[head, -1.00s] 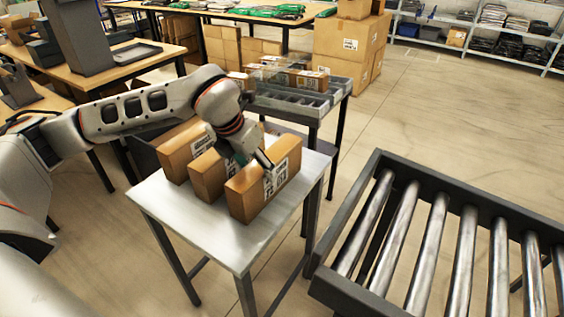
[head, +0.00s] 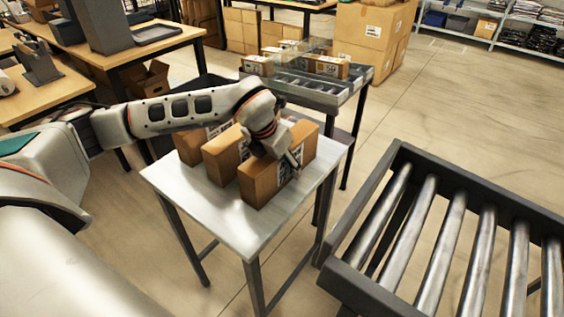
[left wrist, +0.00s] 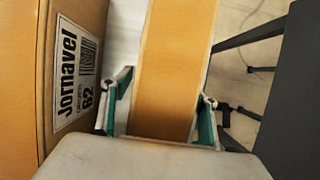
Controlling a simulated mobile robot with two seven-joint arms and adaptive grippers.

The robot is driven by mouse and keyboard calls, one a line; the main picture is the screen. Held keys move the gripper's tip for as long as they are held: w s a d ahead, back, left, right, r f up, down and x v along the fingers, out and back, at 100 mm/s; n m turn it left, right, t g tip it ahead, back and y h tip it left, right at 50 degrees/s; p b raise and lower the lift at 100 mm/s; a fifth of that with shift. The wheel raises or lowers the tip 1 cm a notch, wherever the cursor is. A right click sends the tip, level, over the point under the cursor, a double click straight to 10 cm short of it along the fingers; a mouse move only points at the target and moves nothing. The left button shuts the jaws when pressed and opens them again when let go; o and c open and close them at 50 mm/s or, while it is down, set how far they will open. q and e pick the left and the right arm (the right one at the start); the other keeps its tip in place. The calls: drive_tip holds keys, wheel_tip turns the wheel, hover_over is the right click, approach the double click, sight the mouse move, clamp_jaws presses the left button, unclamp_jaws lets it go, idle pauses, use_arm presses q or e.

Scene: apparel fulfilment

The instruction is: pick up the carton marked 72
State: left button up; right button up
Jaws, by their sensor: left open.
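Three brown cartons stand in a row on a small metal table (head: 222,222): a left one (head: 188,152), a middle one (head: 221,158) and a right one (head: 262,186). My left gripper (head: 287,164) is at the right carton, partly covering its label. I cannot read the head-view labels. In the left wrist view my open left gripper (left wrist: 161,110) has one finger on each side of a narrow carton top (left wrist: 176,55). That carton's label is hidden. To its left, a neighbouring carton (left wrist: 22,80) bears a label reading "Jornavel" and 62. My right gripper is out of view.
A roller conveyor (head: 345,262) stands at the right. Behind the table is a grey rack (head: 345,86) with small cartons. Workbenches are at the left and large boxes (head: 370,35) at the back. Open floor lies between the rack and the conveyor.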

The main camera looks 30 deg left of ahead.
use_arm(q)
drive_tip(key=shift+r, duration=0.15)
drive_tip(key=c, duration=1.7)
